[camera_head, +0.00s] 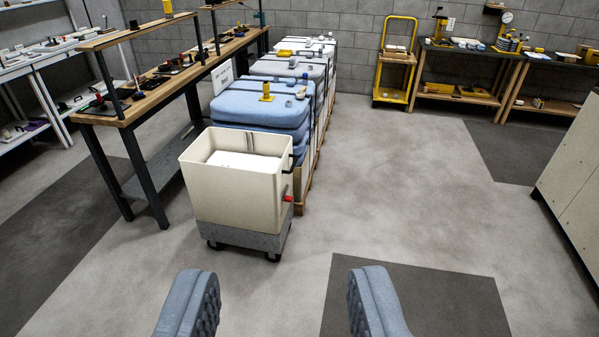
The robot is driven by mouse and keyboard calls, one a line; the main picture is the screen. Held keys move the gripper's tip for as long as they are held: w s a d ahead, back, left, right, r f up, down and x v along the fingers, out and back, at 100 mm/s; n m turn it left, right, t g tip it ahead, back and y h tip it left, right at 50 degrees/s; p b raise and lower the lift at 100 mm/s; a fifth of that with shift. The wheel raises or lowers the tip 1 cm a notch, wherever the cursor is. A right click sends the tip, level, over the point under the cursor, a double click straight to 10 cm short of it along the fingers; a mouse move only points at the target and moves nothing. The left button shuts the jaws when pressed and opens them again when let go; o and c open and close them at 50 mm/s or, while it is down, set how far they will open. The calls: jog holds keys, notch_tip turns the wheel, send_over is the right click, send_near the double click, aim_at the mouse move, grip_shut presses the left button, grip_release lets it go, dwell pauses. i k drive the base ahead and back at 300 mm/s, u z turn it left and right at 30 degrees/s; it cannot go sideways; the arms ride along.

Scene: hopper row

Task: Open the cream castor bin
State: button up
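The cream castor bin (240,203) stands upright on the floor, left of centre, at the end of a row of stacked goods. It has a grey lower part and small dark castors. Its top shows as open, with something white lying inside. A red knob or latch (287,198) sticks out low on its right side, and a black handle (290,163) sits above it. My gripper (286,285) is open and empty at the bottom of the view, nearer than the bin and apart from it. Its two grey padded fingers are wide apart.
Blue bales (262,108) on pallets stand directly behind the bin. A wooden workbench (150,98) runs along its left. A yellow trolley (396,62) and more benches (461,72) line the back wall. A pale cabinet (575,172) is at the right edge. The floor right of the bin is clear.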

aim_at(236, 181)
jog(key=z, duration=1.4)
jog(key=i, duration=2.35)
jog(key=u, duration=2.2)
jog(key=i, duration=1)
jog(key=z, duration=0.05)
